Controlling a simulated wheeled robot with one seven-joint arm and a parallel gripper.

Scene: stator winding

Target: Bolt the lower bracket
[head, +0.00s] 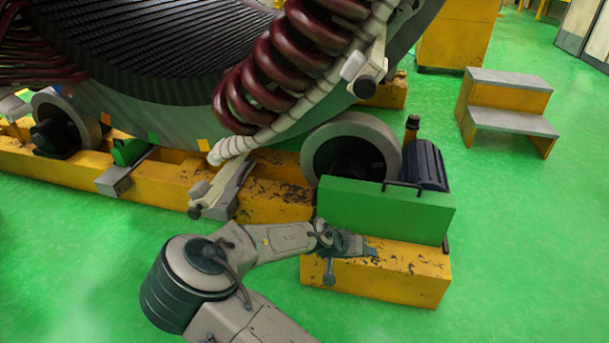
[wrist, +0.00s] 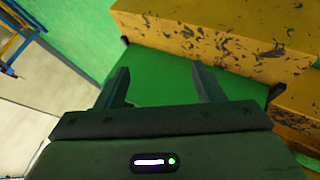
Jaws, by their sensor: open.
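A pale curved support (head: 300,120) runs along the stator's rim beside the dark red coils (head: 290,60). Near its lower end, a pale bracket-like part (head: 222,185) with a dark round end sits against the yellow base beam; I cannot tell for sure that it is the lower bracket. No separate loose bolt can be made out. My gripper (head: 366,250) is low at the right, over the yellow block in front of the green box, well right of that part. In the wrist view my gripper (wrist: 160,70) has its fingers apart, with nothing seen held between them.
The green box (head: 385,210) stands close to my gripper, on the yellow block (head: 410,280). A grey roller (head: 378,132) and a dark motor (head: 425,165) are behind it. Yellow steps (head: 508,105) stand at the back right. The green floor (head: 540,240) at right is clear.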

